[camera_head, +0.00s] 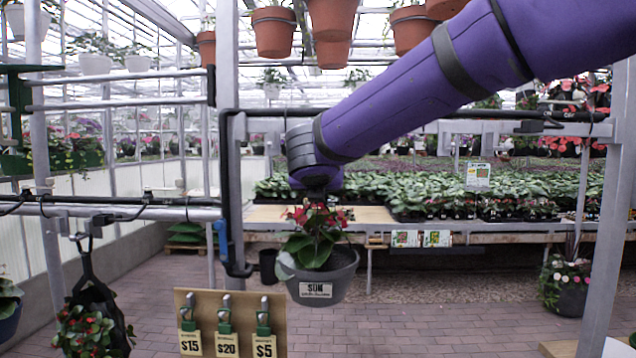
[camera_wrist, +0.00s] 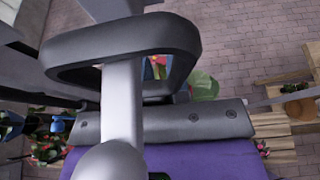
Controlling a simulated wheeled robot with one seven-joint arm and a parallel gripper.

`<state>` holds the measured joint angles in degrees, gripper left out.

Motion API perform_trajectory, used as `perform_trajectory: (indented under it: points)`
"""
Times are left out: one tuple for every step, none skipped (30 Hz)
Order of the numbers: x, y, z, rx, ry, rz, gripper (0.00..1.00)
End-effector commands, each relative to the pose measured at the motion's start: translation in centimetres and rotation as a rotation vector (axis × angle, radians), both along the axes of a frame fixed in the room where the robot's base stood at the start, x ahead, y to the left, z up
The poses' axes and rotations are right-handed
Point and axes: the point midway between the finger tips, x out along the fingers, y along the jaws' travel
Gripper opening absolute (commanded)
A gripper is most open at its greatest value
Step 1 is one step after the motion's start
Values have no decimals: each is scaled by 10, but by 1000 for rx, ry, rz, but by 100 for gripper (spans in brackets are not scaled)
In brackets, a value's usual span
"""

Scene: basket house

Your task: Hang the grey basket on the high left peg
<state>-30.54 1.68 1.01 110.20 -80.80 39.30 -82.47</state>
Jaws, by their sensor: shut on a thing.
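The grey basket (camera_head: 325,283) holds a plant with green leaves and red flowers and bears a "SUN" label. It hangs upright below the end of my arm in the head view, clear of the floor. My gripper (camera_head: 317,190) is just above the flowers, and its fingers are mostly hidden there. In the wrist view a dark grey loop (camera_wrist: 125,42) crosses in front, with some leaves behind it. At the left, metal bars (camera_head: 120,103) run high and end at a dark upright piece (camera_head: 211,86). I cannot tell which part is the high left peg.
A lower rail (camera_head: 130,212) carries a black hanging planter (camera_head: 92,300). A board with price tags (camera_head: 228,320) is below. Terracotta pots (camera_head: 273,32) hang above. The brick floor (camera_head: 420,330) at lower right is mostly clear.

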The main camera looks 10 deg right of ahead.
Motion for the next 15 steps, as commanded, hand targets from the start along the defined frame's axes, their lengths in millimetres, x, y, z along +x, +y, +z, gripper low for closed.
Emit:
perform_trajectory:
  points:
    - [0, 0, 2, 2, -3, 0, 0]
    - [0, 0, 2, 1, -3, 1, 0]
    - [0, 0, 2, 1, -3, 1, 0]
    - [0, 0, 2, 1, -3, 1, 0]
    - [0, 0, 2, 1, -3, 1, 0]
    - [0, 0, 2, 2, -3, 0, 0]
    - [0, 0, 2, 2, -3, 0, 0]
    - [0, 0, 2, 1, -3, 1, 0]
    - [0, 0, 2, 1, -3, 1, 0]
    - [0, 0, 2, 2, -3, 0, 19]
    - [0, 0, 2, 1, -3, 1, 26]
    - [0, 0, 2, 1, -3, 1, 35]
    - [0, 0, 2, 1, -3, 1, 42]
    - [0, 0, 2, 1, -3, 1, 47]
    - [0, 0, 2, 1, -2, 0, 47]
